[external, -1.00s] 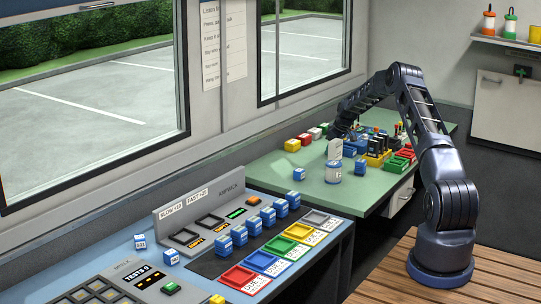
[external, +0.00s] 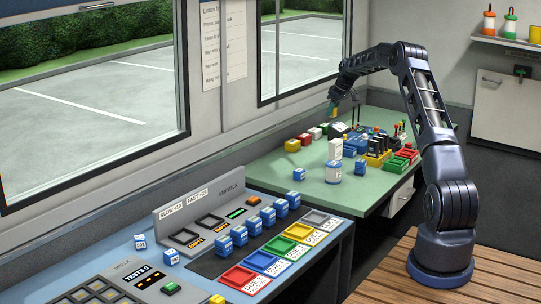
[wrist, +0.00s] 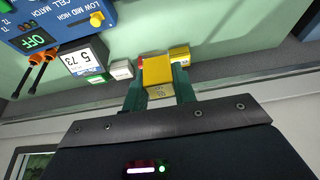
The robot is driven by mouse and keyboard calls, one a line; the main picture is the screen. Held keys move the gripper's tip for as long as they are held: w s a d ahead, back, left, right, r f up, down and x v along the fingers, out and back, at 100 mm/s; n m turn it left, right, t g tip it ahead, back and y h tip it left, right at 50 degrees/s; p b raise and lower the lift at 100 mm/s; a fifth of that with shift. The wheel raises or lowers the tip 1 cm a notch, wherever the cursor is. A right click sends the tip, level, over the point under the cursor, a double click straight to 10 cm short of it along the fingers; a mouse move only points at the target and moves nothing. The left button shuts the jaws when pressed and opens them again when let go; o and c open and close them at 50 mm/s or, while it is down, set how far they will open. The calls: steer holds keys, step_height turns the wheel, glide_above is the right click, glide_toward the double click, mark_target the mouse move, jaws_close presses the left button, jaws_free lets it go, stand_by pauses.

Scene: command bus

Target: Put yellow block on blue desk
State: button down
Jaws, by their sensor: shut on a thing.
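My gripper (external: 332,108) is raised above the back of the green desk, near the window wall. In the wrist view its two green fingers (wrist: 158,92) are shut on a yellow block (wrist: 157,70), one finger on each side. In the external view the held block is small and hard to make out. The blue desk (external: 118,246) is in the left foreground, well away from my gripper.
The blue desk carries a grey console (external: 205,212), several blue blocks and a row of colored trays. Bare blue surface shows at its left.

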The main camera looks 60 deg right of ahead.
steer(key=shift+a+r, duration=0.1)
steer(key=shift+r, duration=1.05)
steer(key=w+a+f+n, duration=0.1)
steer(key=w+a, duration=0.2)
steer(key=a, duration=0.8)
steer(key=w+a, duration=0.2)
steer(key=a, duration=0.9)
steer(key=w+a+f+n, duration=0.1)
steer(key=w+a, duration=0.2)
steer(key=a, duration=0.8)
steer(key=s+a+f+m, duration=0.1)
steer(key=s+a, duration=0.2)
steer(key=a, duration=0.8)
steer(key=s+a+f+m, duration=0.1)
steer(key=s+a, duration=0.3)
steer(key=a, duration=0.7)
steer(key=s+a+f+m+h, duration=0.1)
steer(key=s+a+m, duration=0.2)
steer(key=a, duration=0.8)
steer(key=shift+s, duration=0.3)
steer(key=shift+d, duration=0.1)
